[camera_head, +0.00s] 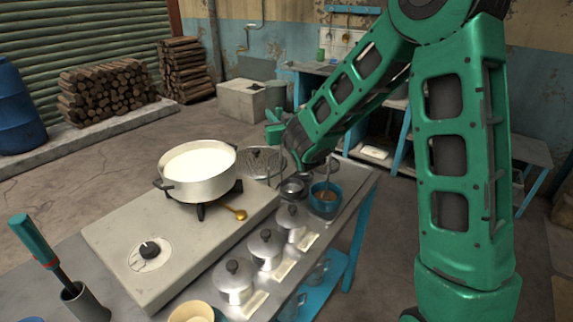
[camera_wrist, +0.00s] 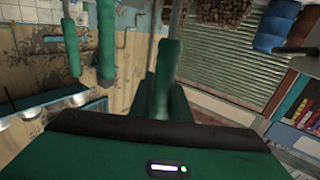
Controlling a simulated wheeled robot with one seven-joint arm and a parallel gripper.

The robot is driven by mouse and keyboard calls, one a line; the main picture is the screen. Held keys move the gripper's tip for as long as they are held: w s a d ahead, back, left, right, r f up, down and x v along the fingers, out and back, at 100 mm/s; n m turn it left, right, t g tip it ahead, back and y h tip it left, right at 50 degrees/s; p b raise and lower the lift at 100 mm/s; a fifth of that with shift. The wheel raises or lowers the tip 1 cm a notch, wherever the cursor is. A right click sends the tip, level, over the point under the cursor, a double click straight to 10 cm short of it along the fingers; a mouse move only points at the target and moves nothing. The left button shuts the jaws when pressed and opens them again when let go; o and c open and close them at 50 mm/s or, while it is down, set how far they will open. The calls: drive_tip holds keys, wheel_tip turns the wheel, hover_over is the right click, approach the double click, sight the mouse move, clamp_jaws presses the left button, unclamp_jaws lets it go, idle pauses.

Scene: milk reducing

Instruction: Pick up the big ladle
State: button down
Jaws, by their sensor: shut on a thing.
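My gripper (camera_head: 275,132) is at the far end of the stove table, beyond the pot. It is shut on a green handle (camera_wrist: 168,75), which stands upright and blurred in the wrist view. I take this to be the big ladle's handle. The lower part of the ladle is not clearly told apart from the metal items below the gripper. A white pot of milk (camera_head: 198,170) stands on the burner, left of my gripper.
A small golden ladle (camera_head: 236,212) lies on the stove. Several lidded pots (camera_head: 267,247) line the front edge. A blue bowl (camera_head: 324,197) stands at the table's right end. A green-handled tool (camera_head: 35,240) stands in a holder at left.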

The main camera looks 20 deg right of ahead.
drive_tip(key=s+a+r, duration=0.5)
drive_tip(key=a+r, duration=0.5)
drive_tip(key=r, duration=0.1)
drive_tip(key=shift+s+a, duration=0.15)
drive_tip(key=shift+s, duration=0.3)
idle(1.7)
